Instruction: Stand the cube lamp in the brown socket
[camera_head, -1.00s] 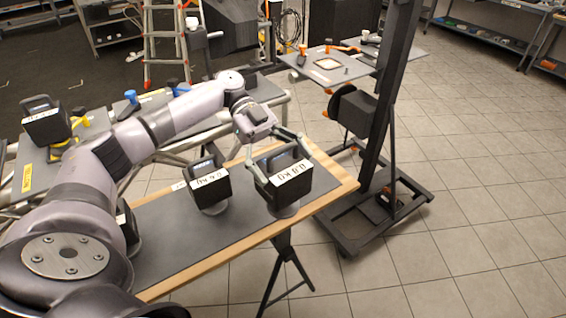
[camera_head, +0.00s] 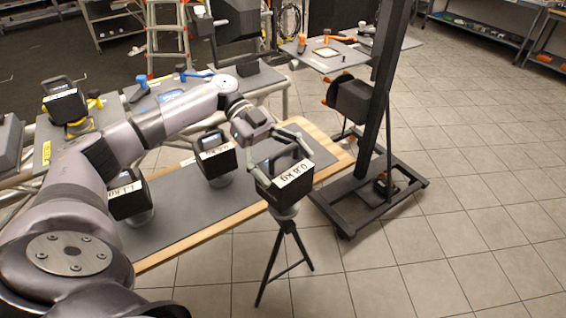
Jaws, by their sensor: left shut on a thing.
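My left gripper (camera_head: 284,163) is shut on a black cube lamp (camera_head: 278,186) with a white label reading 0.8 kg and a grey round base. The lamp hangs roughly upright at the front edge of the wood-edged table, overlapping the tripod legs in the picture. Two similar lamps stand on that table: one in the middle (camera_head: 216,160) and one labelled 1.1 kg (camera_head: 129,200) at the left, beside my arm. I cannot make out a brown socket for certain; a small square with a brown rim (camera_head: 327,52) lies on the far table. My right gripper is not in view.
The wood-edged table (camera_head: 243,218) has a bare grey top between the lamps. Another cube lamp (camera_head: 64,102) stands over a yellow part at the left. A dark upright stand (camera_head: 378,130) rises behind the table's right end.

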